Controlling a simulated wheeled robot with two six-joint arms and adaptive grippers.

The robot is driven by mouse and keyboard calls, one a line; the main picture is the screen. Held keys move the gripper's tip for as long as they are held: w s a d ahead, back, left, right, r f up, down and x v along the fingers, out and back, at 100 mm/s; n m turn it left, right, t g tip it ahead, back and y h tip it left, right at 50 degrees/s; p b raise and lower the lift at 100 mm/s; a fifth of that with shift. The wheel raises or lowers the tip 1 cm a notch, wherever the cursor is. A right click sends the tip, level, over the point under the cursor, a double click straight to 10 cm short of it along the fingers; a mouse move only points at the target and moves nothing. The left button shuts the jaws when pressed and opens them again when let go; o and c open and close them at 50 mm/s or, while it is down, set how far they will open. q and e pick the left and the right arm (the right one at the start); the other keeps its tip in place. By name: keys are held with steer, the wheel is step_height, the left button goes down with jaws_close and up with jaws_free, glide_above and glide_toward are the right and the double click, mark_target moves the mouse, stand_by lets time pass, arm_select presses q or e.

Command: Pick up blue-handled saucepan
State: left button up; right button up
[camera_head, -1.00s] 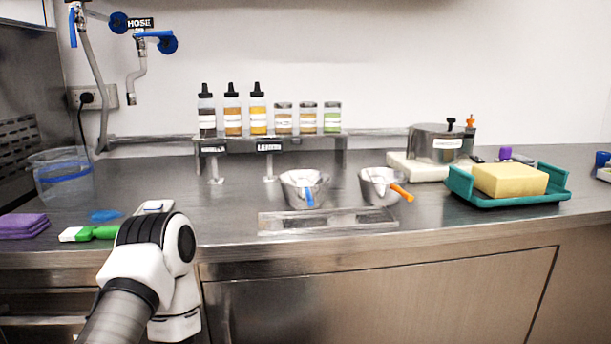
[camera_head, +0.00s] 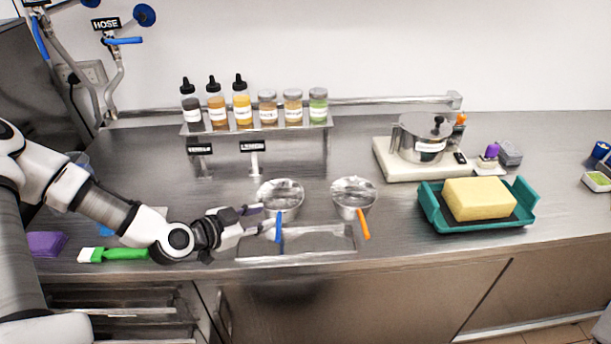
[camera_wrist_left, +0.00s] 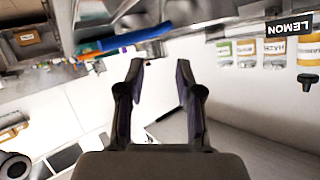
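The blue-handled saucepan (camera_head: 282,197) is a small metal pan on the counter, with its blue handle (camera_head: 279,228) pointing toward the front edge. My left gripper (camera_head: 252,217) is just left of the pan and handle. In the left wrist view the two fingers of the gripper (camera_wrist_left: 160,72) are spread apart with nothing between them. The blue handle (camera_wrist_left: 128,39) shows beyond the fingertips there, up and to the left. The pan's body is only partly in that view. My right gripper is in neither view.
An orange-handled saucepan (camera_head: 353,192) stands close on the right. A shallow metal tray (camera_head: 320,241) lies in front of the pans. A bottle shelf (camera_head: 316,125) stands behind. A green-handled brush (camera_head: 122,254) lies at left, a teal tray (camera_head: 432,210) with a yellow block at right.

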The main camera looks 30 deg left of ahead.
mark_target(293, 208)
arm_select(q)
steer(key=shift+b+x, duration=0.35)
steer(key=shift+x, duration=0.75)
steer(key=shift+a+f+b, duration=0.2)
steer(key=shift+f+b, duration=0.1)
steer(key=shift+b, duration=0.15)
steer(key=shift+s+d+r+b, duration=0.2)
steer(key=shift+d+r+b, duration=0.1)
steer(key=shift+b, duration=0.3)
steer(key=x, duration=0.5)
steer(key=shift+w+a+f, duration=0.1)
steer(key=shift+w+a, duration=0.05)
steer(key=shift+w, duration=0.2)
steer(key=x, duration=0.2)
steer(key=shift+w+p, duration=0.25)
steer(key=shift+p, duration=0.15)
steer(key=shift+w+d+f, duration=0.3)
steer(key=shift+w, duration=0.2)
steer(key=shift+s+a, duration=0.1)
jaws_close()
steer(key=shift+s+r, duration=0.1)
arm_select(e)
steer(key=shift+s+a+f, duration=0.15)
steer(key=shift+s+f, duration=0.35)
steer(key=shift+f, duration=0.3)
